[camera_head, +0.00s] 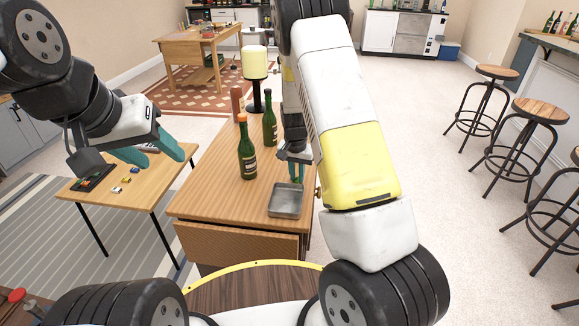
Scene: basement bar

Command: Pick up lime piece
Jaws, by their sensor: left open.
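I cannot make out a lime piece with certainty. A grey metal tray (285,200) sits at the near right end of the wooden table (210,190). My right gripper (297,176) points down at the back edge of the tray, its teal fingers small and partly hidden by my own arm. I cannot tell whether it holds anything.
Two green bottles (247,155) (269,122), a reddish bottle (237,104) and a candle on a black stand (255,66) stand behind the tray. A small side table (88,190) with small items is at left. Bar stools (488,90) stand right.

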